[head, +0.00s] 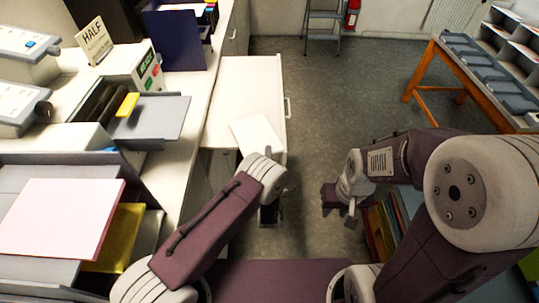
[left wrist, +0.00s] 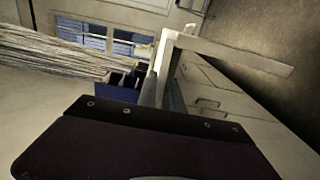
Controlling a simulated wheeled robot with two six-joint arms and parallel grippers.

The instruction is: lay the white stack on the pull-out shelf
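The white stack (head: 256,136) is a thin, flat white block over the near part of the pale pull-out shelf (head: 248,85) in the head view. I cannot tell whether it touches the shelf. My left gripper is at the stack's near end, hidden behind my wrist in the head view. In the left wrist view its fingers (left wrist: 163,72) are close together at one end of the white stack (left wrist: 235,55), seen nearly edge-on, and appear shut on it. My right gripper (head: 341,205) hangs over the floor to the right, away from the stack; its opening is unclear.
A pink-white board (head: 62,215) lies on a grey tray at left. A grey tray (head: 155,117), a HALF sign (head: 94,40) and a navy binder (head: 175,42) stand on the left counter. An orange-legged table (head: 440,75) is at upper right.

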